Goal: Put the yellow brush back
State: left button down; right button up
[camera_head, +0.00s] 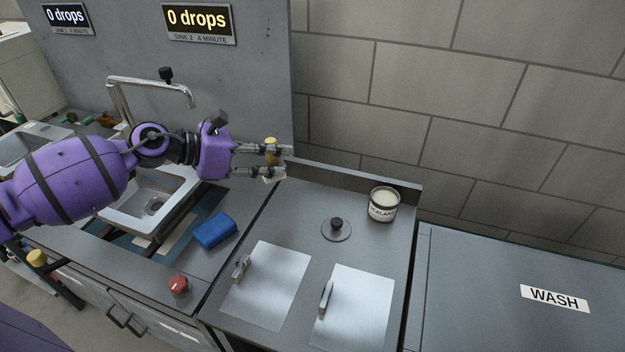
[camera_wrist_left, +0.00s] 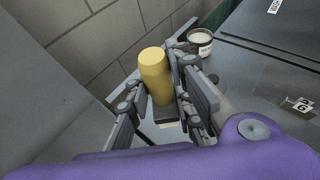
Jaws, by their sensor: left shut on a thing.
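My left gripper (camera_head: 277,161) reaches in from the left, above the back left corner of the counter with the lids. It is shut on the yellow brush (camera_head: 271,150). In the left wrist view the brush's yellow cylindrical handle (camera_wrist_left: 155,77) stands up between the fingers of the left gripper (camera_wrist_left: 165,100). A pale part shows below the handle, and most of the brush's lower end is hidden by the fingers. In the head view the brush is small and partly covered by the fingers. My right gripper is not in view.
A white labelled tin (camera_head: 383,205) stands at the back right of the lidded counter (camera_head: 375,245). A blue sponge-like block (camera_head: 213,231) lies beside the sink (camera_head: 150,203). A faucet (camera_head: 150,85) rises behind the sink. A red knob (camera_head: 179,286) sits at the front. The WASH surface (camera_head: 480,290) is mostly clear.

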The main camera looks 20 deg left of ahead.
pick_arm(q)
jog(key=w+d+f, duration=0.2)
jog(key=w+f, duration=0.1)
jog(key=w+d+f, duration=0.2)
jog(key=w+f, duration=0.1)
jog(key=f, duration=0.1)
jog(key=w+d+f, duration=0.2)
jog(key=f, duration=0.2)
jog(key=shift+w+d+f, duration=0.1)
jog(key=shift+w+f, duration=0.15)
jog(key=shift+w, duration=0.15)
jog(key=c, duration=1.8)
grip_release()
jog(key=shift+r, duration=0.1)
